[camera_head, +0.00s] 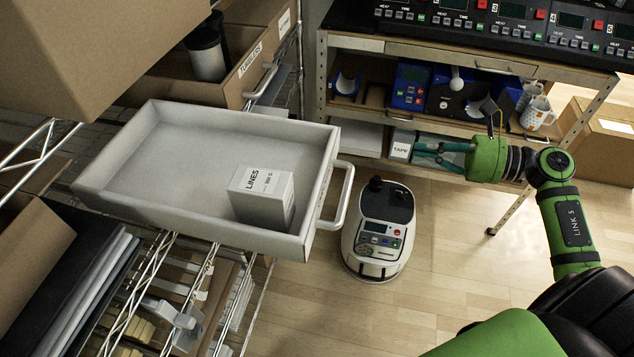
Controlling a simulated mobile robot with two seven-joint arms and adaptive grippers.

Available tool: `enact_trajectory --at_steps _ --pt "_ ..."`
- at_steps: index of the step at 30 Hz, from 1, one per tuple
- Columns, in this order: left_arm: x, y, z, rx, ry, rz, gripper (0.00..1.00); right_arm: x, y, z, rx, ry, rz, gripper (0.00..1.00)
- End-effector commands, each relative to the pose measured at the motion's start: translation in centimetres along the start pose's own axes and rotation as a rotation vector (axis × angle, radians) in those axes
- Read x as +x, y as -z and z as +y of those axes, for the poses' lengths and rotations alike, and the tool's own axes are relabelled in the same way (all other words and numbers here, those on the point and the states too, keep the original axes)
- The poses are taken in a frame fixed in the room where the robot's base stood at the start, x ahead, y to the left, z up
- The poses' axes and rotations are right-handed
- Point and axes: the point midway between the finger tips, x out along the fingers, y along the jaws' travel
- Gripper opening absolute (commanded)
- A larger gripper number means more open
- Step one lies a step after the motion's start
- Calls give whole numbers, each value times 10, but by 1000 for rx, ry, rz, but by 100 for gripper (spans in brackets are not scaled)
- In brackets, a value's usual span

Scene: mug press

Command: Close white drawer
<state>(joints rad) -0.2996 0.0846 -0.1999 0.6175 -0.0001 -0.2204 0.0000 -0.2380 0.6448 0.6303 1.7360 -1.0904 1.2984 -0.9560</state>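The white drawer (128,192) is pulled out from the wire shelving at left. It is an open tray with a white bar handle (342,198) on its right-hand front. A white box labelled LINES (262,197) stands inside it, near the front. My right gripper (416,153) shows to the right of the drawer, pointing left, with its teal fingers apart. It appears empty and is clear of the handle. My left gripper is not in view.
A white device (378,236) stands on the floor right of the handle. A workbench (450,58) with shelves holds a TAPE box (401,146) and a mug (537,113). A TUMBLERS drawer (236,85) sits behind the white drawer. A cardboard box (95,45) overhangs at upper left.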

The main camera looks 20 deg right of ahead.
Motion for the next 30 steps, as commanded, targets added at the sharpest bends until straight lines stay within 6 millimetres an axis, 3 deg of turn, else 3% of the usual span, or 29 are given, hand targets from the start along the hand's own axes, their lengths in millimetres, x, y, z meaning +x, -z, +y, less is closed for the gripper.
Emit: enact_trajectory --at_steps 3,9,17,24,30 --pt "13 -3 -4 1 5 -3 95 -9 2 16 -233 -41 148 0" --pt "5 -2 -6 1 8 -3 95 -3 1 23 -308 -56 203 0" --pt "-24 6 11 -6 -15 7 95 46 6 26 -301 -58 194 0" --pt "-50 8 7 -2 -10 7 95 94 14 28 -300 -57 194 0" --pt "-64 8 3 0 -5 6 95 118 15 29 -300 -55 196 0"
